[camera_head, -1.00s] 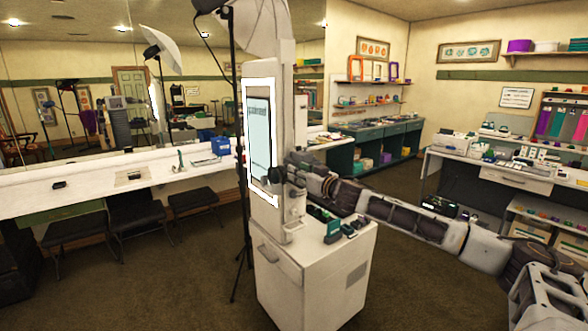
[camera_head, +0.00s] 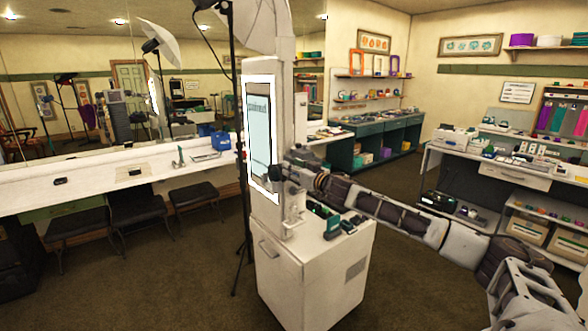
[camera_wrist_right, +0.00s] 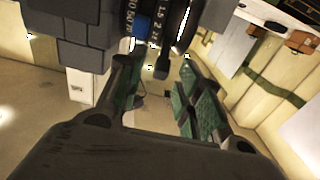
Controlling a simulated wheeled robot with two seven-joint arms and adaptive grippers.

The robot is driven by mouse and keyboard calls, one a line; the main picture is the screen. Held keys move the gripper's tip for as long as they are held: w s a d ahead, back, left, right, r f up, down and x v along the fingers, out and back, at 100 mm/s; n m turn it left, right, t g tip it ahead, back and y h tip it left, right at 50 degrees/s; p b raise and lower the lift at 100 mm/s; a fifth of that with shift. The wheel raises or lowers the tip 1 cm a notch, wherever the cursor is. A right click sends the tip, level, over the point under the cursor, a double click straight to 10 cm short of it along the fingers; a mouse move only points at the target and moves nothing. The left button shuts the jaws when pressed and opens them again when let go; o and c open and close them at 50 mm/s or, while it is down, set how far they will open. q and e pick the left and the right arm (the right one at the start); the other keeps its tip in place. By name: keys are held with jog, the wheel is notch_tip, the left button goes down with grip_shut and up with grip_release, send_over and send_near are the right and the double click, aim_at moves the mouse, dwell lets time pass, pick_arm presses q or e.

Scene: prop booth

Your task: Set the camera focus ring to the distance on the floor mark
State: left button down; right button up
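A white booth (camera_head: 268,225) with a lit screen (camera_head: 260,130) stands at the centre of the head view. My right arm reaches in from the right, and my right gripper (camera_head: 283,174) is at the booth beside the screen's lower edge. In the right wrist view, a black lens with white and blue numbers (camera_wrist_right: 160,20) shows at the top, with a small dark tab (camera_wrist_right: 162,62) below it. My right gripper's green-padded fingers (camera_wrist_right: 162,90) are apart, with the tab near the gap; contact cannot be told. I cannot make out a floor mark. My left gripper is out of view.
Small dark items (camera_head: 333,225) lie on the booth's lower top. A light stand (camera_head: 238,200) rises close behind it. A counter with stools (camera_head: 137,215) is at left, a shelf desk (camera_head: 490,170) at right. Brown floor lies open in front.

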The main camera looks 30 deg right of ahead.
grip_shut()
dwell(0.6)
